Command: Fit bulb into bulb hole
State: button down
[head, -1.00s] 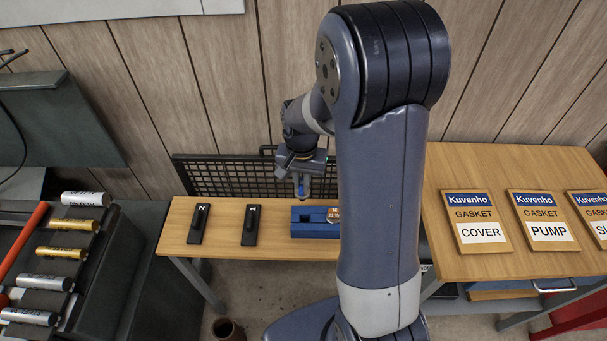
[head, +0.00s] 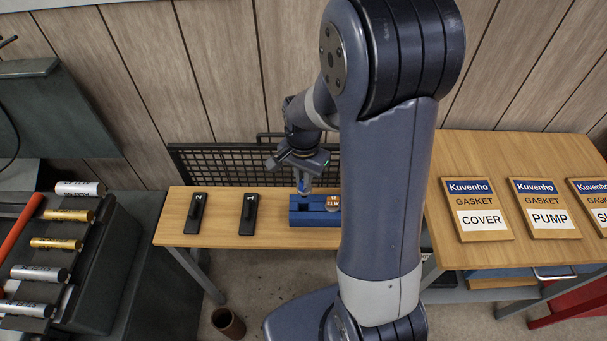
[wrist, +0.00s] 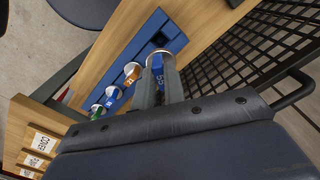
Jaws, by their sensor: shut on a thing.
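My gripper (head: 304,186) is over the left part of the blue block (head: 298,219) on the wooden bench, pointing down. In the wrist view my gripper (wrist: 160,80) is shut on a bulb (wrist: 157,64) with a silver end and a blue band. The held bulb is at the block (wrist: 137,44), near a dark square hole (wrist: 160,39); I cannot tell whether it touches or enters a hole. An orange-banded bulb (head: 332,205) stands in the block to the right. Blue-banded (wrist: 110,98) and green-banded (wrist: 97,111) bulbs stand farther along; my arm hides these in the head view.
A black mesh panel (head: 220,165) rises behind the bench. Gasket boxes (head: 476,208) lie on the right table. A dark rack (head: 95,275) holds several cylinders at left.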

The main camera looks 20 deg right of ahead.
aim_at(304, 196)
jog(key=shift+f+b, duration=2.7)
jog(key=shift+f, duration=1.05)
jog(key=c, duration=1.4)
grip_release()
jog(key=shift+r, duration=0.15)
notch_tip(304, 196, up, 11)
jog(key=shift+f, duration=0.2)
jog(key=shift+f, duration=0.1)
notch_tip(304, 196, down, 10)
jog(key=shift+f, duration=0.15)
jog(key=shift+r+p, duration=1.1)
